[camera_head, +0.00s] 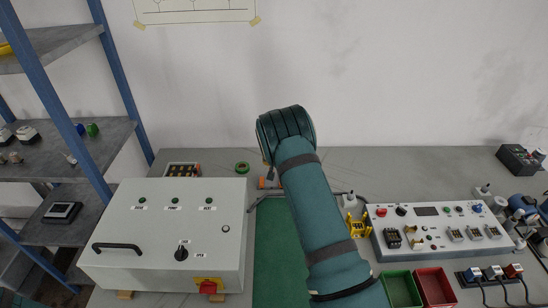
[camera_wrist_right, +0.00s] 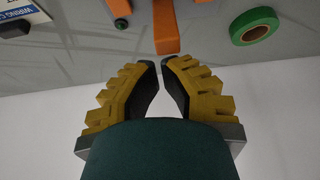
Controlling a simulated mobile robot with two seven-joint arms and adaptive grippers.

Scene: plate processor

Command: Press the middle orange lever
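In the right wrist view, my right gripper (camera_wrist_right: 160,68) has yellow ribbed fingers with dark pads. Its tips nearly meet, with only a thin gap and nothing between them. The middle orange lever (camera_wrist_right: 166,25) is a block just beyond the fingertips, apart from them in the picture. Another orange lever (camera_wrist_right: 99,10) is at its left, and an orange edge shows at its right at the top. In the head view, a small orange part (camera_head: 262,184) shows left of my teal right arm, which hides the gripper and most of the levers. My left gripper is not in view.
A green tape roll (camera_head: 242,168) lies left of my arm and also shows in the wrist view (camera_wrist_right: 236,34). A white control box (camera_head: 160,265) stands at left. A white panel (camera_head: 440,244), a green bin (camera_head: 402,290) and a red bin (camera_head: 435,287) are at right.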

